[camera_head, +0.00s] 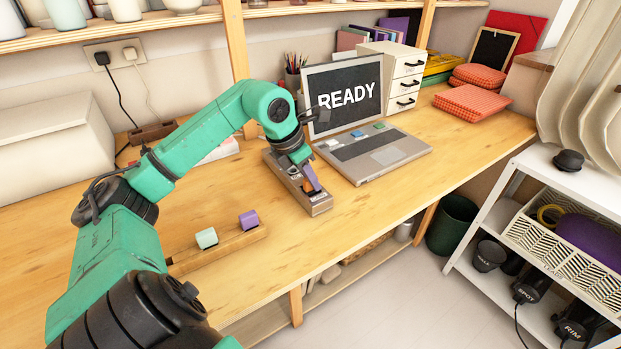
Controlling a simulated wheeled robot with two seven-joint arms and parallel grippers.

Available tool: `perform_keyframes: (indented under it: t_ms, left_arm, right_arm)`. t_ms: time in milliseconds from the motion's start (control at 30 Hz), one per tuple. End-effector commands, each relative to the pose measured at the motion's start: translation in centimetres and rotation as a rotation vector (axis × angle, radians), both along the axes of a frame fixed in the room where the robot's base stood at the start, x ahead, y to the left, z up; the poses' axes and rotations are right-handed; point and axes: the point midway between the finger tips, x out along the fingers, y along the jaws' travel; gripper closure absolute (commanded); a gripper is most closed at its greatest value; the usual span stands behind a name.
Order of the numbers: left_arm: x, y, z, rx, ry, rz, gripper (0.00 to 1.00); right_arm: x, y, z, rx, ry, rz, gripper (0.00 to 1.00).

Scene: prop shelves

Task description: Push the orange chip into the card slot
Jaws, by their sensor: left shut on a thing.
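My left gripper (308,182) points down over a long grey-brown box (320,206) on the table, which appears to hold the card slot. It is shut on the orange chip (308,187), of which only a small orange patch shows between the fingers and the box. The slot opening is hidden by the gripper, so I cannot tell how far the chip is in. A mint chip (206,238) and a purple chip (248,220) stand on a low wooden rack (225,249) at the near left. My right gripper is out of view.
An open laptop (385,155) showing "READY" stands just right of the box. White drawers (405,75), a pencil cup (293,75) and red-checked cloths (472,103) are behind. The table's front edge is close to the box.

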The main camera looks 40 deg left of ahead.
Motion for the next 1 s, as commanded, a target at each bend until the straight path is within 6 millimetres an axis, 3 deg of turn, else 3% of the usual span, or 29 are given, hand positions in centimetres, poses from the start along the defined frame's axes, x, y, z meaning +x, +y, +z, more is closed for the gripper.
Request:
perform_keyframes:
  t_ms: [67,100,200,733,867,1000]
  left_arm:
    - [-0.2,-0.1,-0.4,0.000,0.012,-0.002,1.00]
    - [-0.2,-0.1,-0.4,0.000,0.012,-0.002,0.75]
    - [-0.2,-0.1,-0.4,0.000,0.012,-0.002,0.44]
    - [-0.3,0.1,0.2,0.001,0.008,0.000,0.44]
    - [-1.2,0.4,2.4,0.005,0.005,0.000,0.44]
    - [-2.8,0.8,6.5,0.004,0.002,0.002,0.44]
  right_arm:
    - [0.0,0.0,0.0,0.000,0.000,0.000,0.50]
    - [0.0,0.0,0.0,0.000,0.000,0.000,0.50]
    - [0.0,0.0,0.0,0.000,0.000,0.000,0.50]
    - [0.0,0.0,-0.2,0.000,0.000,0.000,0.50]
    - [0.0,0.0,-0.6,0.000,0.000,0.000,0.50]
    - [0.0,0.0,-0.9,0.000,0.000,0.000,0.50]
